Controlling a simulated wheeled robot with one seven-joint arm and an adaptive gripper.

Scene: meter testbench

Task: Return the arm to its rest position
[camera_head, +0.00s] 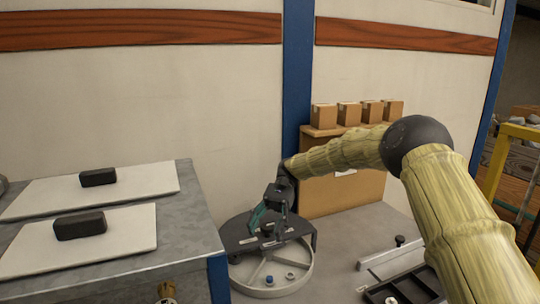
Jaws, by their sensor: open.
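My arm comes in from the right and bends down toward the middle of the view. My gripper (262,226), dark with teal parts, hangs at its end, in front of or over the back part of a round grey fixture (262,288). I see nothing held in it, and its jaws are open. The fingertips are small here and overlap the dark top of the fixture, so I cannot tell whether they touch it.
A metal table (200,215) at left bears white boards with two black blocks (98,177) (80,225). Several small boxes (348,113) stand on a brown box (335,195) behind. A black tray (415,288) lies front right. A yellow rail (495,165) stands far right.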

